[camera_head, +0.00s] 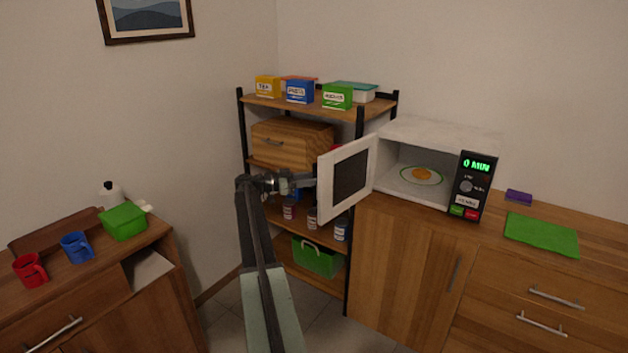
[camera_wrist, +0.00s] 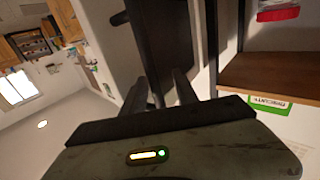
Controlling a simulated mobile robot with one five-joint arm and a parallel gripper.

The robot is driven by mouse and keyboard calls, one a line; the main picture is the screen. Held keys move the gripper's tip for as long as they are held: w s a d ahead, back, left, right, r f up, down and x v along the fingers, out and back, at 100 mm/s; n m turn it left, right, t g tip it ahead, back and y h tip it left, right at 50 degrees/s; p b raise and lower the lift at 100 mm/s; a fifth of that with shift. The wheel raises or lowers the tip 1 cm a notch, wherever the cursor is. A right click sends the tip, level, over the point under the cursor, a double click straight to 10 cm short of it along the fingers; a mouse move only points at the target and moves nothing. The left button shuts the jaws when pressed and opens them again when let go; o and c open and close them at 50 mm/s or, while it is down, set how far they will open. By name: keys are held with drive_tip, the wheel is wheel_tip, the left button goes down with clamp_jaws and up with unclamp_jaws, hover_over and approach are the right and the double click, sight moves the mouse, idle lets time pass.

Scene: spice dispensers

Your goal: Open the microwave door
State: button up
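The white microwave (camera_head: 440,136) stands on the wooden counter. Its door (camera_head: 327,190), white with a dark window, is swung wide open to the left. A plate with orange food (camera_head: 422,175) shows inside. My gripper (camera_head: 308,183) is close to the outer left edge of the door in the head view. In the wrist view, the two fingers of my gripper (camera_wrist: 159,90) stand apart before a dark panel, with nothing clearly held between them. Whether they touch the door cannot be told.
A shelf rack (camera_head: 353,200) stands behind my arm and the door, holding boxes, jars and a green bin (camera_head: 317,256). A green cloth (camera_head: 541,234) and a purple sponge (camera_head: 518,197) lie right of the microwave. A side cabinet (camera_head: 120,305) with mugs is at the left.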

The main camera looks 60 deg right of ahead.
drive_tip(key=v, duration=0.8)
